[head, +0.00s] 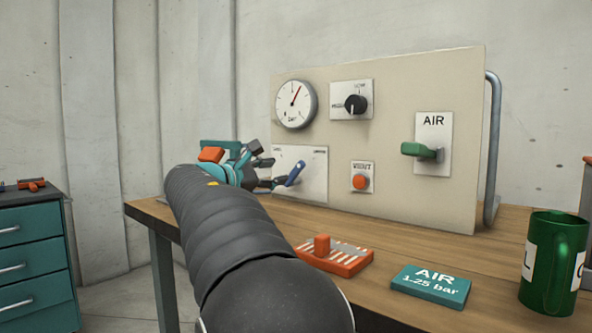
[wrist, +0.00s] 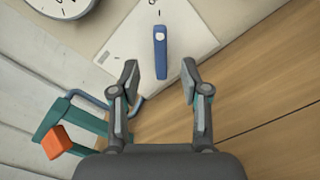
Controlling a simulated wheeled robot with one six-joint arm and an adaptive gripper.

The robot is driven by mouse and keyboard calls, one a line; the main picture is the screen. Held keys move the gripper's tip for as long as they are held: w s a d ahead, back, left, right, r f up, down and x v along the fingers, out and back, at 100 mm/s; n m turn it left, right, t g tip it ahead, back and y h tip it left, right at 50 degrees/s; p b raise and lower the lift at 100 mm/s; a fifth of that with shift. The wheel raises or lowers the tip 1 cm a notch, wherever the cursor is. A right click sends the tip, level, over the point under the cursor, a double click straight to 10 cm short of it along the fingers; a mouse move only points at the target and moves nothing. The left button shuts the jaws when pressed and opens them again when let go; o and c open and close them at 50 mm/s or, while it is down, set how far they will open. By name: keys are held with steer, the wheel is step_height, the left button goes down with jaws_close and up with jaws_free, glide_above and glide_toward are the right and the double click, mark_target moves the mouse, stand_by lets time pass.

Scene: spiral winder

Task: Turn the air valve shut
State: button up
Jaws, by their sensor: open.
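The AIR plate (head: 433,143) is on the right of the upright cream panel. Its green valve handle (head: 418,150) points left, roughly level. My gripper (head: 270,171) is at the panel's lower left, well away from the green handle. In the wrist view my gripper (wrist: 160,72) is open and empty. A blue lever (head: 295,173) on a white plate lies just ahead of it. In the wrist view the blue lever (wrist: 160,50) sits between and beyond the fingertips, with no contact visible. The AIR plate is outside the wrist view.
The panel (head: 400,80) also carries a gauge (head: 295,104), a black knob (head: 355,104) and an orange button (head: 361,182). On the wooden bench lie an orange striped block (head: 334,258), a teal AIR 1.25 bar sign (head: 431,286) and a green mug (head: 553,265). A teal frame (wrist: 85,120) stands beside my gripper.

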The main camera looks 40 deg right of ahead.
mark_target(297, 168)
steer(key=d, duration=1)
steer(key=shift+w, duration=0.4)
steer(key=shift+a, duration=0.1)
jaws_close()
